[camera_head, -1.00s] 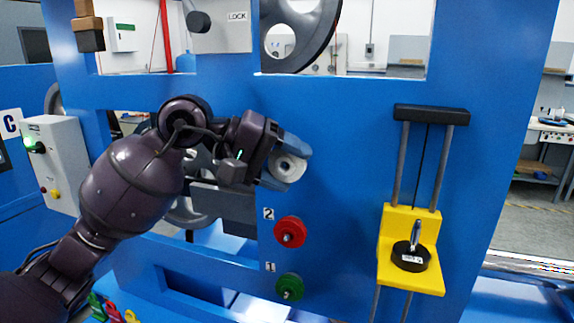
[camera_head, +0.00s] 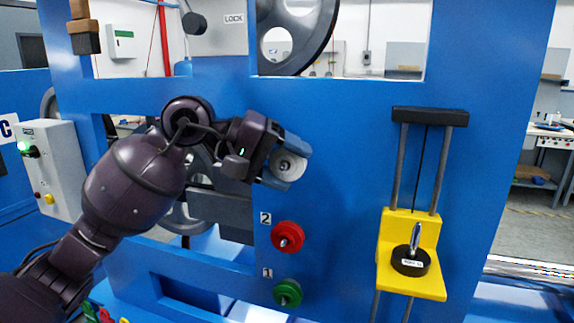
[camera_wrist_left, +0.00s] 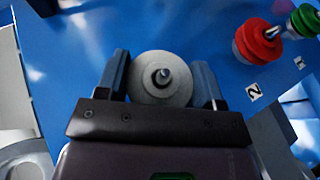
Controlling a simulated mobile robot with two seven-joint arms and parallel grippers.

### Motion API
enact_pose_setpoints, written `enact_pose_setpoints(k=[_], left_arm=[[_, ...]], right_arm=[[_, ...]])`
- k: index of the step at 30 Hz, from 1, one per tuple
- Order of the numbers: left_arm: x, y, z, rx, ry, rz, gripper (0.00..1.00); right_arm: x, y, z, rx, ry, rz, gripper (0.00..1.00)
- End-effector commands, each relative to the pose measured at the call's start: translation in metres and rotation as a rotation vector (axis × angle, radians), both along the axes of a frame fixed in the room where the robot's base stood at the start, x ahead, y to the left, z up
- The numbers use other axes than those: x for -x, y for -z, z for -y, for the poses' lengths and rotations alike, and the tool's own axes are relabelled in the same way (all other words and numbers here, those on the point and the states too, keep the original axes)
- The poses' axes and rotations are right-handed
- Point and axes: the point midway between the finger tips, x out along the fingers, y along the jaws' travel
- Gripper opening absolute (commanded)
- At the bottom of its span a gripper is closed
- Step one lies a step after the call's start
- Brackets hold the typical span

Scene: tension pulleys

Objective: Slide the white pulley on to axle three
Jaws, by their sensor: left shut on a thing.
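The white pulley (camera_head: 287,166) is at the blue panel above axle two, and my left gripper (camera_head: 284,163) is shut on its rim. In the left wrist view the white pulley (camera_wrist_left: 161,78) sits between the two fingers of my left gripper (camera_wrist_left: 162,82). A metal axle tip shows in the pulley's centre hole. The axle's number label is hidden, and I cannot tell how deep the pulley sits on it. My right gripper is not in view.
A red pulley (camera_head: 288,237) is on axle two and a green pulley (camera_head: 287,292) on axle one, just below. A yellow bracket with a black weight (camera_head: 410,261) stands to the right. The blue panel (camera_head: 345,150) between is clear.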

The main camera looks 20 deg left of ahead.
Motion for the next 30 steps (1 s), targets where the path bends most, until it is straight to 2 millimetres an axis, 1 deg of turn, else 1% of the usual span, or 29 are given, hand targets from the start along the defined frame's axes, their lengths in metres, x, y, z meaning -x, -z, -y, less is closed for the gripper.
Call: enact_pose_setpoints(k=[13, 14, 19, 25, 27, 30], left_arm=[[-0.0017, -0.0007, -0.0001, 0.001, -0.002, 0.001, 0.36], [-0.0018, -0.0007, -0.0002, 0.001, -0.002, 0.001, 0.64], [-0.0016, -0.0006, -0.0001, 0.001, -0.001, 0.001, 0.90], [-0.0013, -0.0004, 0.0000, 0.000, -0.001, 0.001, 0.91], [-0.0013, 0.0000, 0.0000, 0.000, 0.000, 0.000, 1.00], [-0.0013, 0.0000, 0.0000, 0.000, 0.000, 0.000, 1.00]], right_arm=[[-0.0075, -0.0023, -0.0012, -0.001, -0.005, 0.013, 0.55], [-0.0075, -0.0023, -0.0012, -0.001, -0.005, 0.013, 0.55], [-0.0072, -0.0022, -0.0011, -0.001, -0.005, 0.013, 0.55], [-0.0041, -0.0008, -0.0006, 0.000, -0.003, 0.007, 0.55], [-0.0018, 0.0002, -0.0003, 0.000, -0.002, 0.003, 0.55], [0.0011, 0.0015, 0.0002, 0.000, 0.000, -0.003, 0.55]])
